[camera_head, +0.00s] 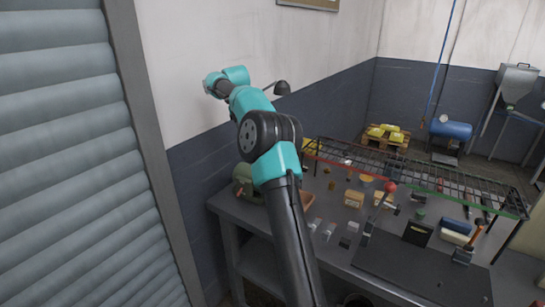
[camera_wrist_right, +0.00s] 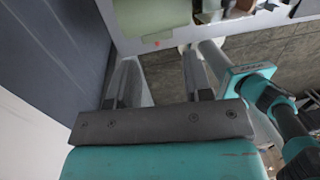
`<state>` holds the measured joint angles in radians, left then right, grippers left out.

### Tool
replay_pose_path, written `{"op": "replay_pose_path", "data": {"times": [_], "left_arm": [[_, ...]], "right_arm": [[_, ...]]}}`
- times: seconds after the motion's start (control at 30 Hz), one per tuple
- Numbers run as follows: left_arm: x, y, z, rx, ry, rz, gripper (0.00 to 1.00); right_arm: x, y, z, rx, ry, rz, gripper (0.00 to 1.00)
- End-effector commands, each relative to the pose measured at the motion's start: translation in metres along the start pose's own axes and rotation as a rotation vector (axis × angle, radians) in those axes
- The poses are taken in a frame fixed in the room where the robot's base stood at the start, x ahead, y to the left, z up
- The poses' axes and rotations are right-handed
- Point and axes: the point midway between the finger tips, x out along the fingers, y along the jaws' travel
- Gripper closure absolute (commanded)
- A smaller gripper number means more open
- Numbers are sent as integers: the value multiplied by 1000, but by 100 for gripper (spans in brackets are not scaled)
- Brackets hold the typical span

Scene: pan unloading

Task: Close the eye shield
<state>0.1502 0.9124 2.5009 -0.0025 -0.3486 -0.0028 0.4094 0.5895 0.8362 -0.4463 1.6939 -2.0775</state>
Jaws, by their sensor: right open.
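My right gripper (camera_wrist_right: 158,60) shows in the right wrist view with its two grey fingers apart and nothing between them. A green machine (camera_head: 243,184), which looks like a bench grinder, stands at the left end of the workbench (camera_head: 222,207) in the head view, partly hidden behind my arm. I cannot make out its eye shield or tell whether it is up or down. In the right wrist view, a pale green flat patch (camera_wrist_right: 150,14) lies beyond the fingers; I cannot tell what it is.
A wire rack (camera_head: 430,180) runs above the bench. Small boxes (camera_head: 353,198), tools and a black mat (camera_head: 415,265) lie on it. A grey roller shutter (camera_head: 70,160) is at the left.

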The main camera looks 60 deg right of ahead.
Motion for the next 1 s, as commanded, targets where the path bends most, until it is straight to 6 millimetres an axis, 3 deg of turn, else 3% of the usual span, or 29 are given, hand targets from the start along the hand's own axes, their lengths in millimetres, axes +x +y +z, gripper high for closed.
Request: {"op": "replay_pose_path", "data": {"times": [0.03, 0.1, 0.2, 0.3, 0.73, 1.0], "left_arm": [[0, 0, 0, 0, 0, 0, 57], [0, 0, 0, 0, 0, 0, 57], [0, 0, 0, 0, 0, 0, 57], [0, 0, 0, 0, 0, 0, 57], [0, 0, 0, 0, 0, 0, 57], [0, 0, 0, 0, 0, 0, 57]], "right_arm": [[-18, -23, 11, 10, 8, -19, 54], [-37, -49, 18, 11, 24, -49, 54], [-54, -75, 24, 13, 42, -78, 54], [-62, -87, 25, 13, 53, -91, 54], [-62, -86, 23, 9, 55, -94, 54], [-49, -66, 10, -21, 49, -94, 54]]}}
